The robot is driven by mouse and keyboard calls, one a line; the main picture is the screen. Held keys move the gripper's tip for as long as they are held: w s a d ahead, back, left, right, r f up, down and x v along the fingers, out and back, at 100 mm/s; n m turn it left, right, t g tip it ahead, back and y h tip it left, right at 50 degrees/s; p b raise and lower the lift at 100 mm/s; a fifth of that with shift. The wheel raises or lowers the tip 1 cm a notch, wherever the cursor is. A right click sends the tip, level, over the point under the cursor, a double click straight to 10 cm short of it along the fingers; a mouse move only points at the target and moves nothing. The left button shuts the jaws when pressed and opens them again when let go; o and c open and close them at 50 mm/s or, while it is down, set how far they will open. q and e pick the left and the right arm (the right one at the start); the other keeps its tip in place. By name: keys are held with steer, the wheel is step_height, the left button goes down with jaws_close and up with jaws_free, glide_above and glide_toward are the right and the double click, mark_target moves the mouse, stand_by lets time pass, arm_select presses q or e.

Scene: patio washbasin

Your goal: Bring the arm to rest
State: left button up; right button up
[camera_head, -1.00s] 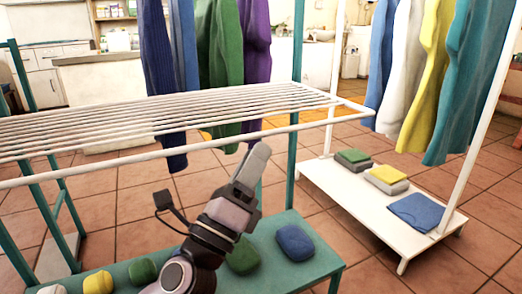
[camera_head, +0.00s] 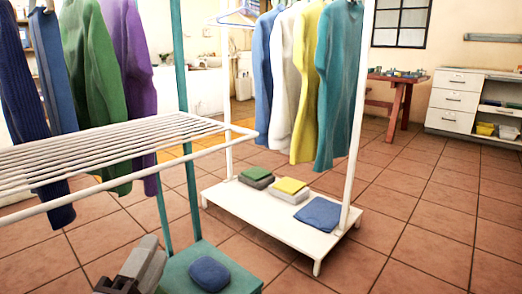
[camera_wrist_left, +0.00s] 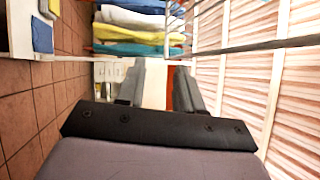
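My left gripper (camera_head: 143,255) is at the bottom left of the head view, in front of the drying rack and partly cut off by the frame. In the left wrist view its two fingers (camera_wrist_left: 159,85) stand apart with nothing between them. It is empty and touches no garment that I can see. My right gripper is in neither view.
The white-barred drying rack (camera_head: 95,150) fills the left, with garments beyond it. A white garment stand (camera_head: 265,220) holds folded clothes and hanging tops. Open tiled floor (camera_head: 430,240) lies to the right.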

arm_select(q)
steer(key=s+d+f+n+g+h, duration=0.1)
steer(key=s+d+f+n+g, duration=0.25)
steer(key=f+n, duration=0.3)
steer(key=s+d+f+n+g+h, duration=0.2)
steer(key=s+f+n+g, duration=0.1)
steer(key=s+f+n, duration=0.3)
steer(key=s+a+r+n+g+y+p, duration=0.2)
steer(key=r+p, duration=0.6)
steer(key=p, duration=1.1)
steer(key=s+a+r+n+g+y+p, duration=0.2)
steer(key=a+r+p, duration=0.3)
steer(key=p, duration=1.4)
step_height(320, 180, up, 3)
steer(key=shift+s+a+f, duration=0.1)
steer(key=shift+s+a, duration=0.1)
steer(key=shift+a, duration=0.15)
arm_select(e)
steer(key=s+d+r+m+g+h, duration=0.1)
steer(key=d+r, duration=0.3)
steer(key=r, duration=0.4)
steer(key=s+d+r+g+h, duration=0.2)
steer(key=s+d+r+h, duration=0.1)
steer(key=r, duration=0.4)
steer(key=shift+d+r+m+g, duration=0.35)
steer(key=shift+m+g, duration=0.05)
arm_select(q)
steer(key=shift+n, duration=0.25)
